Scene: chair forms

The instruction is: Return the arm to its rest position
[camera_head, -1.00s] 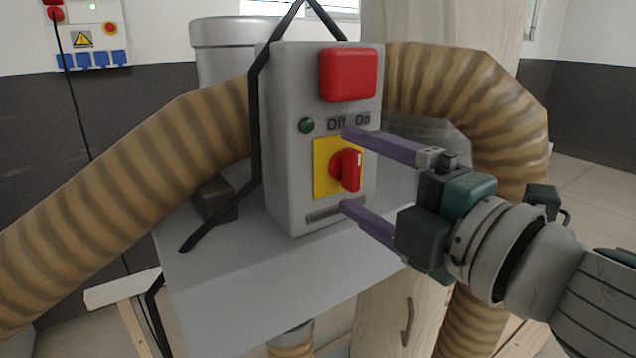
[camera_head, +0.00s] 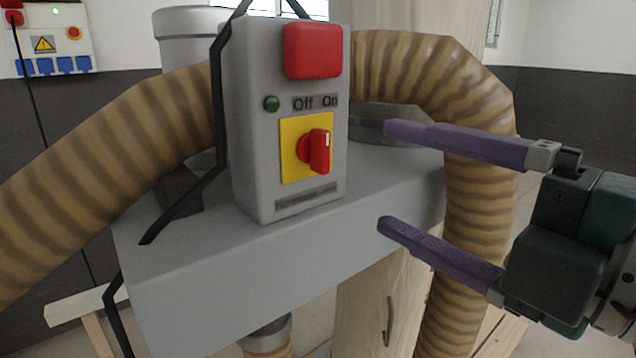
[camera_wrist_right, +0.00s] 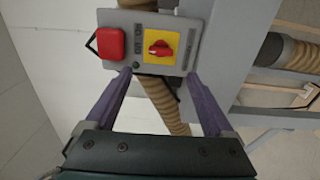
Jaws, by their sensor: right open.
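My right gripper (camera_head: 385,175) is open and empty, with its two purple fingers apart. It is to the right of the grey control box (camera_head: 255,150) in the head view and clear of it. The box carries a red rotary switch (camera_head: 319,151) on a yellow plate (camera_head: 292,166), under the "Off" and "On" labels. The switch handle stands roughly upright, with a white mark near its top right. In the right wrist view the red switch (camera_wrist_right: 160,48) lies beyond the spread fingers (camera_wrist_right: 165,80). My left gripper is not in view.
A ribbed tan hose (camera_head: 110,165) runs left of the box, and another (camera_head: 470,110) arches close behind my right gripper. A large red button (camera_head: 313,50) and a green one (camera_head: 271,103) are on the box. The box stands on a grey metal housing (camera_head: 200,290).

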